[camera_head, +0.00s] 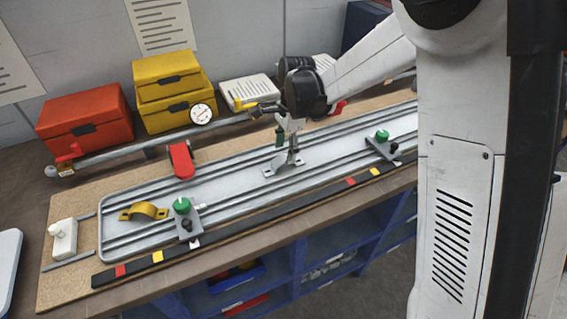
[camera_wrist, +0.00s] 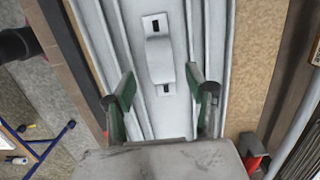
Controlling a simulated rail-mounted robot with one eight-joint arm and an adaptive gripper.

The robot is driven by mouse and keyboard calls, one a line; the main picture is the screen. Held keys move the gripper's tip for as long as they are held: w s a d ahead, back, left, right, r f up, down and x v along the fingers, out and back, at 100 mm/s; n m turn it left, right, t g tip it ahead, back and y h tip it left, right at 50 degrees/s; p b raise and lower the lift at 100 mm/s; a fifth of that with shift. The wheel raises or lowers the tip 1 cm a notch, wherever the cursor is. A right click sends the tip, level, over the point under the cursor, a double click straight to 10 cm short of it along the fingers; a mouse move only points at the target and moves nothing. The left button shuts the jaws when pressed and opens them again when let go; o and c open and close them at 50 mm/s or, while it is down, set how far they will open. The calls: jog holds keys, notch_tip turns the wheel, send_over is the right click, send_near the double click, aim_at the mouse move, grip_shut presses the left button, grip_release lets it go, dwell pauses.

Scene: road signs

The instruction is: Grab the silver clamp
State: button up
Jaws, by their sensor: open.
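The silver clamp (camera_head: 270,171) is a strap-shaped bracket with flat, holed end tabs, lying on the grey grooved tray (camera_head: 235,190). In the wrist view the clamp (camera_wrist: 160,60) shows almost whole, with its raised arch in the middle. My gripper (camera_head: 289,150) is over the clamp and hides part of it in the head view. In the wrist view my gripper (camera_wrist: 160,85) is open, with one green-padded finger on each side of the clamp's lower end. Nothing is between the pads that they touch. The exact height above the clamp is hard to tell.
On the tray, a yellow clamp (camera_head: 145,211) and a green-knobbed fixture (camera_head: 182,206) stand left; another green-knobbed fixture (camera_head: 382,137) stands right. A red-handled part (camera_head: 182,160), a pipe with a gauge (camera_head: 201,114), and red (camera_head: 88,120) and yellow boxes (camera_head: 170,90) are behind.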

aim_at(283, 158)
jog(key=shift+a+f, duration=0.15)
jog(key=shift+f, duration=0.85)
jog(key=shift+a+f, duration=0.15)
jog(key=shift+f, duration=0.8)
jog(key=shift+c, duration=0.2)
grip_shut()
